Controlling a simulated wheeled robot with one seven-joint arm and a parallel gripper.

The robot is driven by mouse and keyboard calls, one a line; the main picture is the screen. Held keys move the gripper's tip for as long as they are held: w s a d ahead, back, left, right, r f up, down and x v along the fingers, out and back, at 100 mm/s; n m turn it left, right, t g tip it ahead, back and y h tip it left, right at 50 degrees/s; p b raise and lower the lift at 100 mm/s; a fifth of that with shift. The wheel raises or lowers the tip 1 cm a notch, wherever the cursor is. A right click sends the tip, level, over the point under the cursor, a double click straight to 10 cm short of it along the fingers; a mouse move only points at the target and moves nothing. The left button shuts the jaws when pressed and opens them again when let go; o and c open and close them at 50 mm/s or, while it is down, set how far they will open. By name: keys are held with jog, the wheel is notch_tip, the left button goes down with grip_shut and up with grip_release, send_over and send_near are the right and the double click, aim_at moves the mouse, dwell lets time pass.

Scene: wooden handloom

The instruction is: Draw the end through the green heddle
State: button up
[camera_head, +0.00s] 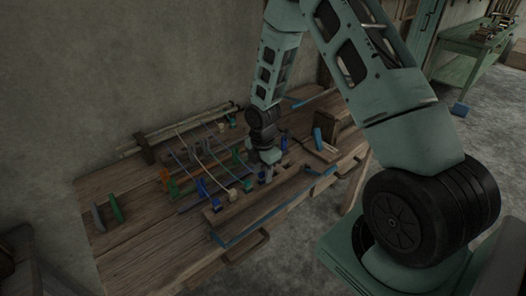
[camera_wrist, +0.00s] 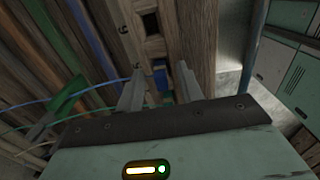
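My gripper (camera_head: 268,168) is low over the right part of the loom in the head view. In the wrist view its two fingers (camera_wrist: 160,84) stand apart, with a dark blue piece (camera_wrist: 160,76) visible in the gap beyond them; I see nothing clamped. A pale blue thread (camera_wrist: 62,100) runs from the left up to the left finger; whether it touches is unclear. A green piece (camera_wrist: 68,98) and a green strip (camera_wrist: 50,38) lie left of the fingers. Several green pieces show in the head view, one at the loom's middle (camera_head: 236,155); which is the green heddle I cannot tell.
A blue strip (camera_wrist: 90,36) runs beside the wooden beam with square holes (camera_wrist: 150,22). The wooden table (camera_head: 130,245) has bare planks at front left. Colored cards (camera_head: 115,207) stand at its left. A wooden block with a blue piece (camera_head: 318,140) stands right of my gripper.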

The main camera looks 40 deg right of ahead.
notch_tip(320, 180, up, 16)
jog(key=shift+r, duration=0.2)
dwell(1.2)
